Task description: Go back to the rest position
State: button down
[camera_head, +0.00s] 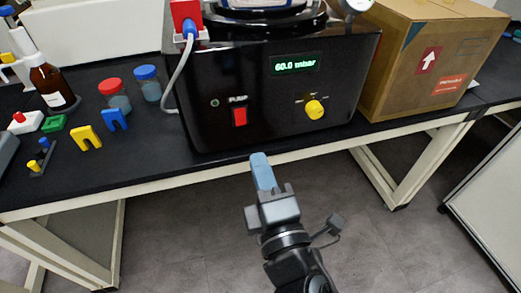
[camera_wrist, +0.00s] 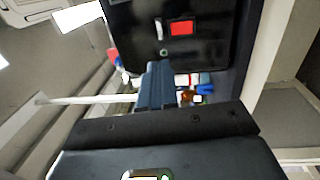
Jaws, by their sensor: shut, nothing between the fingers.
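My gripper (camera_head: 263,172) is shut and empty, with its blue fingers together, in front of the bench's front edge in the head view. The closed fingers also show in the wrist view (camera_wrist: 156,85). The black freeze dryer (camera_head: 270,95) stands on the bench behind the gripper. Its display (camera_head: 294,64) reads 60.0 mbar. It has a red pump switch (camera_head: 239,116) and a yellow knob (camera_head: 314,110). The wrist view shows the dryer's black front (camera_wrist: 205,50) and the red switch (camera_wrist: 181,28) turned sideways. The fingers are apart from the dryer.
The black bench (camera_head: 75,170) holds a brown bottle (camera_head: 50,85), red-capped and blue-capped jars, and small yellow, blue and green pieces at the left. A cardboard box (camera_head: 425,60) stands right of the dryer. A white cabinet (camera_head: 490,200) is at the far right. Floor before the bench is clear.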

jog(key=s+d+f+m+g+h, duration=0.1)
jog(key=s+d+f+m, duration=0.35)
jog(key=s+d, duration=0.2)
jog(key=s+d+f+m+g+h, duration=0.1)
jog(key=s+d+f+m, duration=0.2)
jog(key=s+d+m, duration=0.35)
jog(key=s+d+r+m+g+h, duration=0.1)
jog(key=s+d+m, duration=0.3)
jog(key=s, duration=0.5)
jog(key=s+d+r+m+h, duration=0.2)
jog(key=s+m, duration=0.4)
jog(key=s, duration=0.4)
jog(key=shift+d+r+g, duration=0.4)
jog(key=shift+d+r, duration=0.25)
jog(key=shift+d, duration=0.55)
